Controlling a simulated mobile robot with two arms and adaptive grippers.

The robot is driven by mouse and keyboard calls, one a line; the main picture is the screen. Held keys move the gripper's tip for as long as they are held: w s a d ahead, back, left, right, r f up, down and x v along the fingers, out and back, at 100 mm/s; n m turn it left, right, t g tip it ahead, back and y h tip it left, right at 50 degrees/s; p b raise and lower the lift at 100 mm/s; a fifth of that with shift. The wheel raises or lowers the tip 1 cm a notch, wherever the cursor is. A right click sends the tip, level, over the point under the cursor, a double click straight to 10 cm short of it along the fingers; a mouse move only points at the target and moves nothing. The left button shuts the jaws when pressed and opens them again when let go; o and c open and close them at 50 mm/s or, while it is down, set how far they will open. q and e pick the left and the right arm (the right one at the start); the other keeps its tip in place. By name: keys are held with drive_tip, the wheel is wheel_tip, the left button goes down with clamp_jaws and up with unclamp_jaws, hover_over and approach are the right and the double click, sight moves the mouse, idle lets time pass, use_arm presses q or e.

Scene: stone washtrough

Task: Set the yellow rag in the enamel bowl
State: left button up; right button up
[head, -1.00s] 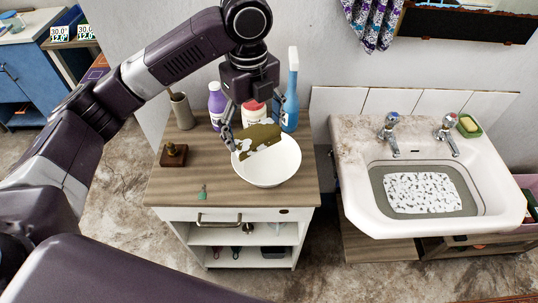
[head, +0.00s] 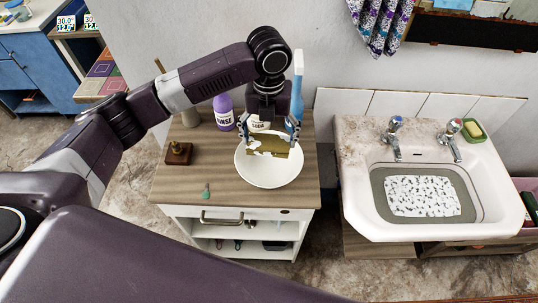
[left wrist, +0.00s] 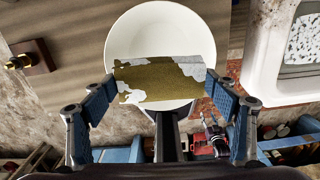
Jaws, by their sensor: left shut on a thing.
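The yellow rag (head: 268,145) is olive-yellow with whitish patches. It is over the back part of the white enamel bowl (head: 270,176), which stands on the wooden cabinet top. My left gripper (head: 268,136) is shut on the rag from above, with a finger at each side. In the left wrist view the rag (left wrist: 163,80) spans between the fingertips, in front of the bowl (left wrist: 160,30). I cannot tell whether the rag touches the bowl. My right gripper is not in view.
A purple bottle (head: 223,112), a white bottle partly hidden by my gripper and a blue spray bottle (head: 297,85) stand behind the bowl. A small brass-topped wooden block (head: 178,153) is to the left. A sink (head: 425,200) is to the right.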

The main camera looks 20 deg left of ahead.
use_arm(q)
wheel_tip(320, 180, down, 8)
drive_tip(key=shift+f+p, duration=0.25)
drive_tip(key=shift+p, duration=0.45)
drive_tip(key=shift+f, duration=0.4)
drive_tip(key=shift+f, duration=0.1)
drive_tip(key=o, duration=1.2)
wheel_tip(320, 180, up, 12)
drive_tip(key=shift+r+b, duration=0.15)
drive_tip(key=shift+b, duration=0.9)
